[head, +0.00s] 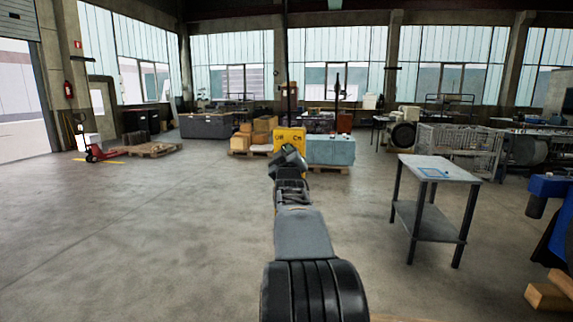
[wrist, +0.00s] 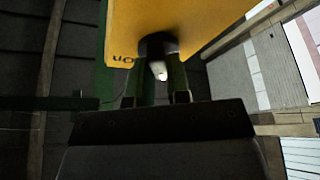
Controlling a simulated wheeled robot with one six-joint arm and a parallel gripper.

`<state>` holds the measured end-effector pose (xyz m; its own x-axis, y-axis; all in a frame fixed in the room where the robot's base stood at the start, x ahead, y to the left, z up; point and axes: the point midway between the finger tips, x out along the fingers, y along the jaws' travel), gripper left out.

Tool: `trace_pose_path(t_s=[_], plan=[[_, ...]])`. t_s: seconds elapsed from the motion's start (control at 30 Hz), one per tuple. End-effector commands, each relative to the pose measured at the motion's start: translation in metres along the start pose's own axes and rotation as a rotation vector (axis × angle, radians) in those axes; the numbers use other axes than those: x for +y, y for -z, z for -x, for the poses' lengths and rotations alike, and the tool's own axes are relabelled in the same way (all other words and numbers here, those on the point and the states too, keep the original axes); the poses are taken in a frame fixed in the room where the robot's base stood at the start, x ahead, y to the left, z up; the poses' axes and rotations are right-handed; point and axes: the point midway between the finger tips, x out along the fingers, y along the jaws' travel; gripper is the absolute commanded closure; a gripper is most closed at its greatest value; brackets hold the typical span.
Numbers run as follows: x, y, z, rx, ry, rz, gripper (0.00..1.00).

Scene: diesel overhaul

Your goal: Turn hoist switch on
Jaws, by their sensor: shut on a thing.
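The hoist switch is a yellow box (head: 290,134) with dark lettering on its face, straight ahead in the head view. In the wrist view the yellow box (wrist: 200,22) fills the top, with "On" upside down at its left edge. A round black knob (wrist: 156,44) with a pale tip sits on it. My gripper (wrist: 160,82) has one finger on each side of the knob and is shut on it. In the head view my arm reaches forward and my gripper (head: 289,153) overlaps the lower part of the box.
A pale blue crate (head: 331,150) stands on a pallet just right of the box. Cardboard boxes (head: 262,129) are to its left. A grey table (head: 438,170) stands at right. A red pallet jack (head: 98,152) is far left. The floor at left is clear.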

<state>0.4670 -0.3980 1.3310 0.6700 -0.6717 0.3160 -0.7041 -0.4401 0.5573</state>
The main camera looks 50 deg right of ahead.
Motion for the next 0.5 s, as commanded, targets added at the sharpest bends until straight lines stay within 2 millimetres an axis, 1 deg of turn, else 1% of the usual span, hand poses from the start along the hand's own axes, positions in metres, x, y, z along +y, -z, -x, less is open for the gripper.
trace_pose_path(t_s=[0.03, 0.5], plan=[[-0.0031, -0.0036, 0.0021, 0.007, -0.021, -0.041, 1.0], [0.0, 0.0029, -0.0008, 0.006, -0.192, -0.455, 1.0]])
